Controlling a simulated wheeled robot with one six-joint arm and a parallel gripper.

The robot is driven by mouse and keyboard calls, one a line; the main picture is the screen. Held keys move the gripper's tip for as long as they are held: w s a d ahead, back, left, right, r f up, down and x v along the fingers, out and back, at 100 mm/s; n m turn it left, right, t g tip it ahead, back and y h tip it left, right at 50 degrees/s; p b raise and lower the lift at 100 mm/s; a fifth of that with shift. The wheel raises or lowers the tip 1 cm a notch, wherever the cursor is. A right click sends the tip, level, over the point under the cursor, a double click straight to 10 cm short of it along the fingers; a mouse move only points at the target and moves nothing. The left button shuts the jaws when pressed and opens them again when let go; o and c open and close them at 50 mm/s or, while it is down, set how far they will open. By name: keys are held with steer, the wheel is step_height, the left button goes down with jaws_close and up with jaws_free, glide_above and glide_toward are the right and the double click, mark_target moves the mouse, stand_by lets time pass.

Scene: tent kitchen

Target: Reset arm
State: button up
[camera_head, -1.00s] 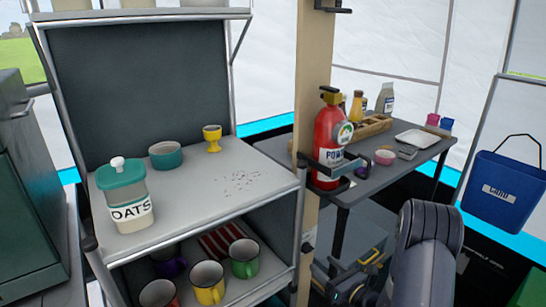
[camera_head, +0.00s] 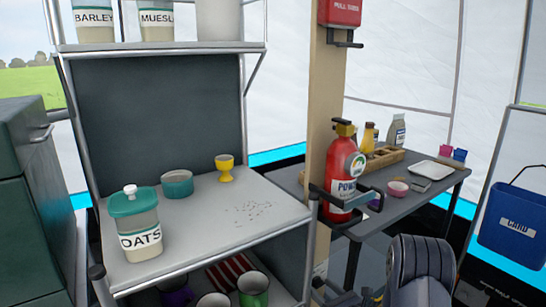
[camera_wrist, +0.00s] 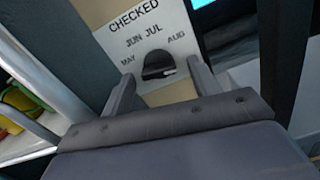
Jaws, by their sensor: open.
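My arm (camera_head: 422,268) shows at the bottom right of the head view, in front of the grey side table. My gripper is in the wrist view (camera_wrist: 161,82), with its two fingers apart and nothing held between them. Beyond the fingers is a white inspection card (camera_wrist: 150,35) reading "CHECKED" with month names, on a tan post. A dark tab with a pale tip shows on the card between the fingers. I cannot tell whether the fingers touch the post.
A red fire extinguisher (camera_head: 342,182) hangs in a bracket on the wooden post (camera_head: 325,110). The shelf (camera_head: 215,218) at left holds an oats jar (camera_head: 139,225), a teal bowl (camera_head: 177,184) and a yellow egg cup (camera_head: 225,168). A blue bucket (camera_head: 512,222) hangs at right.

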steer(key=s+d+n+p, duration=0.1)
steer(key=s+d+n, duration=0.5)
steer(key=s+n, duration=0.25)
steer(key=s+a+r+n+g+y+p, duration=0.2)
steer(key=s+a+r+g+p, duration=0.1)
steer(key=r, duration=0.5)
steer(key=shift+s+a+p, duration=0.2)
steer(key=shift+a+p, duration=0.35)
steer(key=shift+a, duration=0.15)
stand_by(1.1)
steer(key=shift+a+r+n, duration=0.1)
steer(key=shift+n, duration=0.25)
